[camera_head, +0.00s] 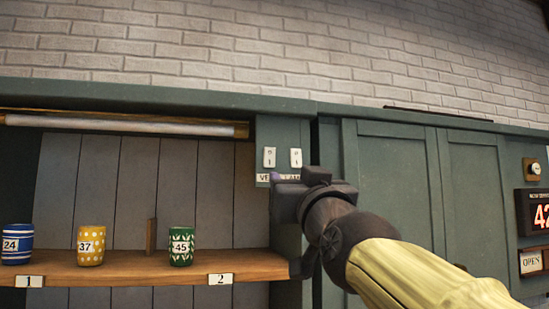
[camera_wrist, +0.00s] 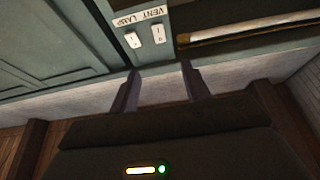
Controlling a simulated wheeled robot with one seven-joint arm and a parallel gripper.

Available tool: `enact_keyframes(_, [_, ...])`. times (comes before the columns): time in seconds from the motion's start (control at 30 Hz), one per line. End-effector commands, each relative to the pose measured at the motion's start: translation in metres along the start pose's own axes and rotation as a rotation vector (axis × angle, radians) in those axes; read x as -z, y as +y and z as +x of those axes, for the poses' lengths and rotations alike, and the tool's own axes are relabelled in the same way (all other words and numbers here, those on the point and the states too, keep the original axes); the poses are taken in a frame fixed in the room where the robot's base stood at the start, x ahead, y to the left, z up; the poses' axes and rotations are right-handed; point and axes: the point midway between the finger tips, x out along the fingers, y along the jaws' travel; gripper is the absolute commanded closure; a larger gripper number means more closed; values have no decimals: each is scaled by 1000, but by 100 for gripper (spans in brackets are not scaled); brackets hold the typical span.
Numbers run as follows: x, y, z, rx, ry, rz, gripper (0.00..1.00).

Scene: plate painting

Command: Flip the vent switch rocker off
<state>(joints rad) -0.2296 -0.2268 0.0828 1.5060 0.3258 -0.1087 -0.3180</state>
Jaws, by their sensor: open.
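The vent switch rocker (camera_head: 269,157) is the left of two small white rockers on a green panel in the head view. In the wrist view, which is turned over, the vent rocker (camera_wrist: 158,34) is on the right. The lamp rocker (camera_head: 296,158) is beside it. A white label (camera_head: 265,178) below them is partly hidden by my gripper (camera_head: 284,179). My gripper is open and empty, just below the rockers in the head view. In the wrist view its two fingers (camera_wrist: 160,68) are apart, with the rockers beyond the tips. I see no contact with either rocker.
A wooden shelf (camera_head: 130,268) at left holds a blue striped cup (camera_head: 17,246), a yellow dotted cup (camera_head: 91,246) and a green cup (camera_head: 181,247). A lamp tube (camera_head: 120,124) runs above it. Green cupboard doors (camera_head: 395,200) stand to the right.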

Motion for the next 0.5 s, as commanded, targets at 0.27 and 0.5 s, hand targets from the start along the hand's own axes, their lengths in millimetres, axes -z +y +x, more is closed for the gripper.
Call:
enact_keyframes(0.27, [3,0,32,1,-3,0,53])
enact_keyframes(0.5, [4,0,74,1,-2,1,53])
